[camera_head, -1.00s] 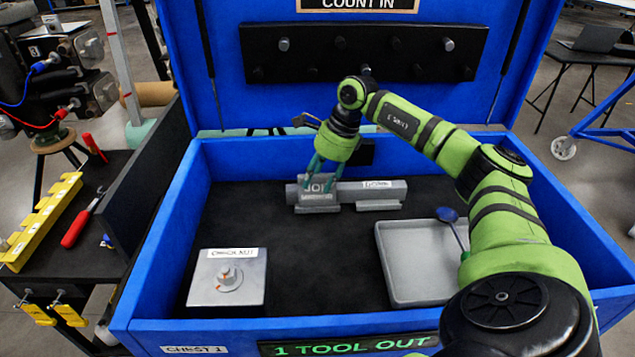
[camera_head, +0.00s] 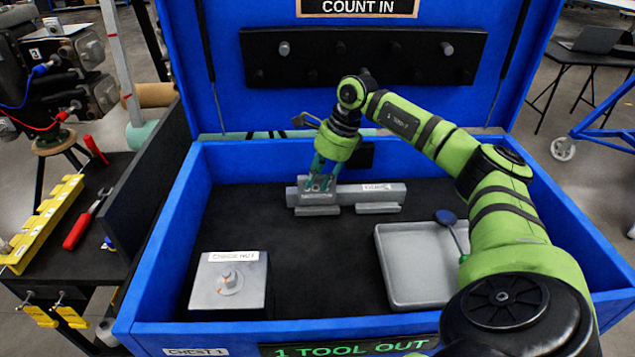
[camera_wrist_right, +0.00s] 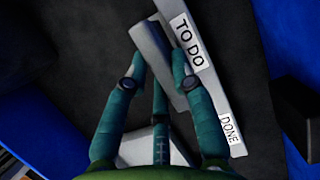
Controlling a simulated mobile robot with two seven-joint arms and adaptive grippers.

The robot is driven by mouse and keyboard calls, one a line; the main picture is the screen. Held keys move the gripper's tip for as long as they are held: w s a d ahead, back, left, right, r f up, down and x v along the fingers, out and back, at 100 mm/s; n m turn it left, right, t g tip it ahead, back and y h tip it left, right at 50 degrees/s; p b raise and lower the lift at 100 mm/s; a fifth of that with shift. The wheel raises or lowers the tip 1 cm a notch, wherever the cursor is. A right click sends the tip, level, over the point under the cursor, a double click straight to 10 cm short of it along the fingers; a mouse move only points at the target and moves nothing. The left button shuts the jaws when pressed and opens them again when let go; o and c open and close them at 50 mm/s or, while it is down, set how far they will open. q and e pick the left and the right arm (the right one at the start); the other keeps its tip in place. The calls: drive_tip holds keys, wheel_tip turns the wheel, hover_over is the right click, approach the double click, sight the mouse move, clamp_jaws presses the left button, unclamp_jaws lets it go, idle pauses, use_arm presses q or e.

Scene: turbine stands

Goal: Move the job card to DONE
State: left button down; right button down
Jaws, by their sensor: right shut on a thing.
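The job card (camera_head: 317,197) is a small grey plate at the left part of a long grey card rail (camera_head: 395,194) in the chest. In the right wrist view a grey plate (camera_wrist_right: 152,46), seemingly the card, lies between my fingertips. My right gripper (camera_head: 322,183) is shut on the card, its green fingers covering part of the face. The rail has a TO DO label (camera_wrist_right: 189,42) beside the fingers and a DONE label (camera_wrist_right: 231,134) at its other end. I cannot tell whether the card touches the rail. My left gripper is out of view.
The blue chest (camera_head: 170,235) has a dark floor, with a grey check-nut block (camera_head: 205,293) front left and a grey tray (camera_head: 415,275) holding a blue-headed tool at right. A black peg board (camera_head: 362,56) hangs on the raised lid. The floor's middle is clear.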

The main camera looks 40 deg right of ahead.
drive_tip(key=shift+r, duration=0.1)
drive_tip(key=shift+r+p, duration=0.7)
drive_tip(key=shift+r, duration=0.2)
